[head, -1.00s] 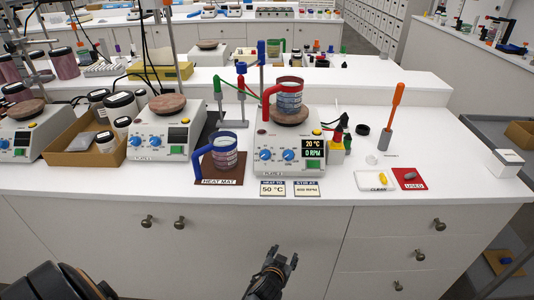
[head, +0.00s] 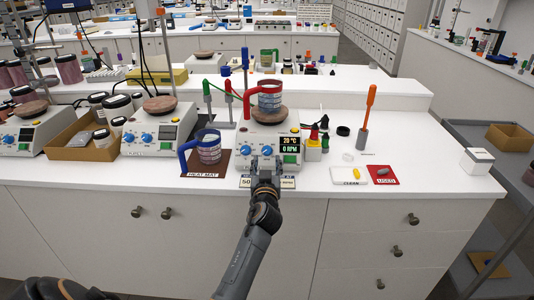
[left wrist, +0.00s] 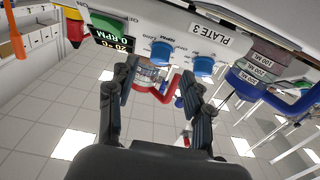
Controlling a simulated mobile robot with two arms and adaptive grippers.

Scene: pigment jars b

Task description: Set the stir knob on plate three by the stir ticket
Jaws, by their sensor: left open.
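Plate three (head: 270,138) is a white hotplate with two blue knobs and a display reading 20 °C and 0 RPM. Its right knob (head: 267,150), nearer the display, also shows in the upside-down left wrist view (left wrist: 162,52); the other knob (head: 247,150) is beside it. My left gripper (head: 265,165) is open, in front of the panel and below the right knob. In the left wrist view its fingers are apart and empty. A beaker with a red handle (head: 269,97) stands on the plate. The stir ticket (head: 288,183) is partly hidden by my gripper. My right gripper is not in view.
A blue-handled beaker (head: 209,150) stands on the brown heat mat (head: 190,168) left of the plate. Dropper bottles (head: 314,145) and an orange-handled tool (head: 367,115) stand to the right. Clean (head: 343,175) and used (head: 390,180) trays lie near the front edge.

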